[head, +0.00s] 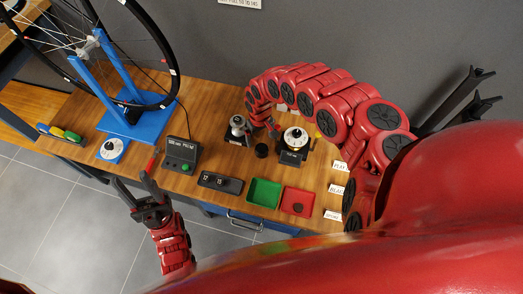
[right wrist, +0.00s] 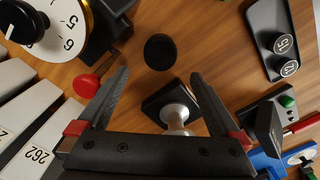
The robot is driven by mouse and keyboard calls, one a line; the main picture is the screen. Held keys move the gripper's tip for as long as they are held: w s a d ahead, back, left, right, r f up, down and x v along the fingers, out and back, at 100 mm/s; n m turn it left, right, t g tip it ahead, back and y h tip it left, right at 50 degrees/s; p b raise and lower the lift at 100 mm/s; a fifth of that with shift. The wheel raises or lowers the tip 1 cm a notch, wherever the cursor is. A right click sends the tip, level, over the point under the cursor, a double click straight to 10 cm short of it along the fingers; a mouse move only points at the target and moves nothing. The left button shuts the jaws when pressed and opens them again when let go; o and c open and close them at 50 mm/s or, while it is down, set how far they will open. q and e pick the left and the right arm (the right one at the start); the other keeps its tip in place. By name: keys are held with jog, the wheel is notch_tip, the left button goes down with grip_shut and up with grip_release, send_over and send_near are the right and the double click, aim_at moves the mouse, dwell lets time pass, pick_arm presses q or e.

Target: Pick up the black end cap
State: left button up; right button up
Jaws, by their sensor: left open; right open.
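The black end cap (head: 262,150) appears to be the small dark round piece standing on the wooden bench, between a silver-knobbed device and a dial device. In the right wrist view the cap (right wrist: 160,52) is a plain black disc, just beyond and between my fingertips, touching neither. My right gripper (right wrist: 162,75) is open and empty above the bench; in the head view its fingers are mostly hidden by the arm. My left gripper (head: 134,176) is open and empty by the front left edge of the bench.
The silver-knobbed device (head: 238,130) and dial device (head: 295,141) stand close on either side of the cap. In front are a black numbered holder (head: 221,182), a green tray (head: 263,193) and a red tray (head: 284,200) holding a dark round piece. A bicycle wheel stand (head: 130,122) is left.

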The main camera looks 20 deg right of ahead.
jog(key=shift+f, duration=0.8)
jog(key=f, duration=0.3)
jog(key=shift+s+f, duration=0.25)
jog(key=shift+f, duration=0.8)
jog(key=shift+c, duration=0.2)
jog(key=c, duration=1.3)
jog(key=shift+r, duration=0.15)
